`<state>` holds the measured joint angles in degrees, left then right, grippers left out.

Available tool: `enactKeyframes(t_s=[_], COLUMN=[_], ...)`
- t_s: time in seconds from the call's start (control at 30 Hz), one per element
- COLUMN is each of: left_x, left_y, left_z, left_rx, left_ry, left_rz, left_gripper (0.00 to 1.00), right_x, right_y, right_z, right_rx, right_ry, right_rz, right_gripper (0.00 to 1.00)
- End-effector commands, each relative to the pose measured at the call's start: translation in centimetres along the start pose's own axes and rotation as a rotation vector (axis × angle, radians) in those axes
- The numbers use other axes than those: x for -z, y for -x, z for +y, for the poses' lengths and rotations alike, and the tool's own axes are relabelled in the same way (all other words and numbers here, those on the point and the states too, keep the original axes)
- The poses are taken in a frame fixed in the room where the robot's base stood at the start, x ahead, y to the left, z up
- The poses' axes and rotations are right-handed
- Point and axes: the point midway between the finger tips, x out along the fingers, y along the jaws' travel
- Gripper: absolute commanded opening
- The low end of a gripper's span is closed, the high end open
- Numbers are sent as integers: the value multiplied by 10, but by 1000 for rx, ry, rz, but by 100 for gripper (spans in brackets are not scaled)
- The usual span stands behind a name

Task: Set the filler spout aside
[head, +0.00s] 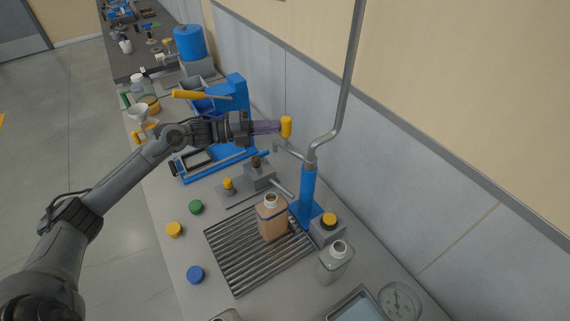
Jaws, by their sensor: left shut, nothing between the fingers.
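The filler stands behind the slatted drip grate (235,262) on a blue post (308,195), with a bent metal pipe rising from it. Its thin metal spout (290,151) reaches left from the top of the post. A yellow grip (286,127) stands just above the spout. My left gripper (278,127) is shut and empty, its purple fingertips at the yellow grip; whether they touch it I cannot tell. A bottle with orange-brown contents (272,222) stands uncapped and upright on the grate, below and in front of the spout. My right gripper is not in view.
Green (196,207), yellow (174,230) and blue (195,274) caps lie left of the grate. A pale open bottle (335,264) stands to its right, near a dial gauge (399,300). A blue press (235,95) stands behind my left arm. The wall closes the right side.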

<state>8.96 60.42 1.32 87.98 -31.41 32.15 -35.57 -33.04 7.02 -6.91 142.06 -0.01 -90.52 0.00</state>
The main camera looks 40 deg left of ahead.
Motion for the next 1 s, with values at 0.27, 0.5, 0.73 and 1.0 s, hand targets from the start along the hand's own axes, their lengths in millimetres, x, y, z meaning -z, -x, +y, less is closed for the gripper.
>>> enactKeyframes(t_s=[0.27, 0.5, 0.73, 1.0], left_x=[0, 0, 0, 0], left_y=[0, 0, 1, 20], left_z=[0, -1, 0, 2], left_rx=[0, 0, 0, -3], left_ry=[-1, -2, -2, -1], left_rz=[-1, -1, -2, -2], left_gripper=[0, 0, 0, 0], right_x=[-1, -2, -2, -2], right_y=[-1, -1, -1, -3], right_z=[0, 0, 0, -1], right_rx=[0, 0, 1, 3], right_ry=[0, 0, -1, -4], right_rz=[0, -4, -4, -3], right_gripper=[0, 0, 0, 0])
